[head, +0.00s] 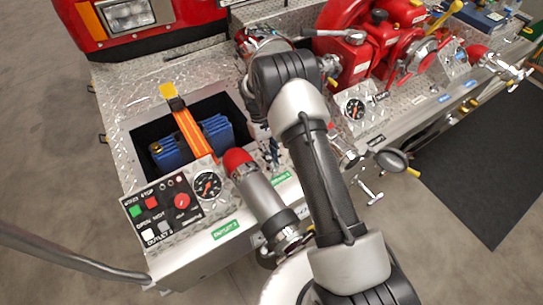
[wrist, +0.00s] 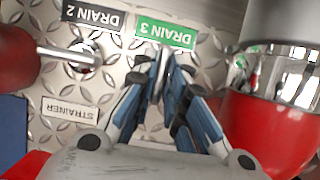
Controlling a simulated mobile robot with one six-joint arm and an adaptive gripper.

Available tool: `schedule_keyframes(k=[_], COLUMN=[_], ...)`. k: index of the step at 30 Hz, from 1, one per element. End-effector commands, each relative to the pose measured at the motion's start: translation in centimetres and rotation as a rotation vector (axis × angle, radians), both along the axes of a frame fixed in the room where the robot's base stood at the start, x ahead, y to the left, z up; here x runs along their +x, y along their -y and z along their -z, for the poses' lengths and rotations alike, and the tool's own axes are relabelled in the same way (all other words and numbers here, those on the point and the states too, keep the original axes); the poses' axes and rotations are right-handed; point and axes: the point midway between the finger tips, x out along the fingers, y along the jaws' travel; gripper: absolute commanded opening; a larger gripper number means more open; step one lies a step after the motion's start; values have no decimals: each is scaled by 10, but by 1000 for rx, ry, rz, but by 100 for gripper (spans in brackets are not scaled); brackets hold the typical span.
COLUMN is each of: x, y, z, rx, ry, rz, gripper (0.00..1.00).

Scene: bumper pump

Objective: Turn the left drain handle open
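My gripper (wrist: 166,62) points down at the diamond-plate panel in the wrist view, its blue-sided fingers close together at the tips. The tips lie just below the green DRAIN 3 label (wrist: 166,32). To their left, apart from them, a metal lever (wrist: 62,52) with a red knob (wrist: 14,55) comes out of a round mount (wrist: 86,54) under the dark DRAIN 2 label (wrist: 92,15). In the head view my gripper (head: 271,150) is small beside the bumper panel.
A red-tipped silver cylinder (head: 258,190) stands close by; a red-and-silver one (wrist: 270,110) fills the right of the wrist view. Left are a gauge (head: 208,185), a control box (head: 160,213) and an open bay with an orange strap (head: 190,130). The red pump (head: 350,50) is behind.

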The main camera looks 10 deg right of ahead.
Motion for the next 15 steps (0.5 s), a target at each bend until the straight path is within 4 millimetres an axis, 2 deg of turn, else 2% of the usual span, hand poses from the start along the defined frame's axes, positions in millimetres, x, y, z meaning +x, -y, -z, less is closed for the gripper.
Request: schedule_keyframes(k=[6, 15], x=[0, 0], y=[0, 0], z=[0, 0], rx=[1, 0], ry=[0, -1], rz=[1, 2], gripper=[29, 30])
